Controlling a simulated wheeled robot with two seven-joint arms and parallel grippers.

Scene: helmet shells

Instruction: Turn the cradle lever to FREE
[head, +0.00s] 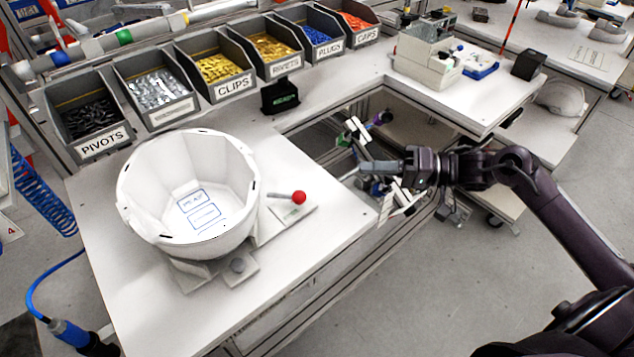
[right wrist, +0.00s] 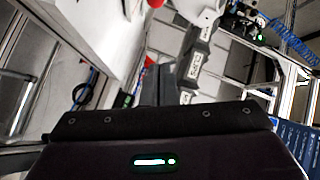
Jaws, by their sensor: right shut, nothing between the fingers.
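A white helmet shell (head: 140,205) sits open side up in its cradle (head: 215,268) on the bench. The cradle lever (head: 280,195) is a thin grey rod ending in a red knob (head: 299,197). It sticks out to the right of the shell over a pale plate (head: 290,222); any markings there are too small to read. My right gripper (head: 364,168) is shut and empty, to the right of the knob and apart from it, fingers pointing left. Its fingers (right wrist: 160,85) also show in the right wrist view. My left gripper is not in view.
Labelled bins of small parts, among them the clips bin (head: 222,72), line the back of the bench. A small black box (head: 280,97) stands before them. A side bench (head: 470,95) with grey equipment is at the right. The bench top between knob and gripper looks clear.

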